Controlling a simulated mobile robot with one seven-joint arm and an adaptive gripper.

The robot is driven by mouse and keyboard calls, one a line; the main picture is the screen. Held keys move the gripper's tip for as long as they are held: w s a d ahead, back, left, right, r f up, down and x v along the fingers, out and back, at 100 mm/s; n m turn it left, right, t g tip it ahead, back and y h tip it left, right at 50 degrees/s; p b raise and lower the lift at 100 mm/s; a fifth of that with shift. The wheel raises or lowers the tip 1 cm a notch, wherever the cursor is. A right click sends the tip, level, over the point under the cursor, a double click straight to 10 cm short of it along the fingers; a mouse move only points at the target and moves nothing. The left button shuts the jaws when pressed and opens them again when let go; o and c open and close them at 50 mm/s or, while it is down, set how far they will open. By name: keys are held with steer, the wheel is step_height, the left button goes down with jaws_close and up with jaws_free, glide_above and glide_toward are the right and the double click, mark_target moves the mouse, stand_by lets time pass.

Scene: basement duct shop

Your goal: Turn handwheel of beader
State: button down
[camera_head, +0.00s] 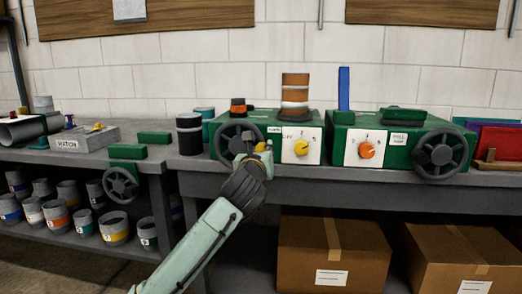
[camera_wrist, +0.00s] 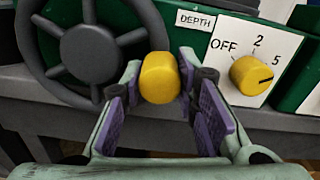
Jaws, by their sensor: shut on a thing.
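A green machine (camera_head: 268,130) on the bench carries a dark spoked handwheel (camera_head: 224,140) on the left of its front. In the wrist view the handwheel (camera_wrist: 90,52) fills the upper left, and a yellow knob (camera_wrist: 160,77) sits by its lower right rim. My gripper (camera_head: 256,158) is shut on this yellow knob, one finger on each side. A "DEPTH" label is above right of the knob. The machine's yellow dial (camera_wrist: 251,75) has its mark toward 5. I cannot read the machine's name, so I cannot tell that it is the beader.
A second green machine (camera_head: 398,140) with an orange dial (camera_head: 367,150) and its own handwheel (camera_head: 443,153) stands to the right. A dark can (camera_head: 189,134) stands just left of the first machine. Cardboard boxes (camera_head: 333,254) lie under the bench. A small handwheel (camera_head: 121,185) is at the left.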

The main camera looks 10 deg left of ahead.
steer(key=shift+d+f, duration=0.1)
steer(key=shift+f, duration=0.1)
steer(key=c, duration=1.5)
jaws_free()
steer(key=shift+c, duration=0.2)
steer(key=shift+r, duration=0.1)
steer(key=shift+s, duration=0.3)
steer(key=s, duration=1.1)
steer(key=shift+s, duration=0.25)
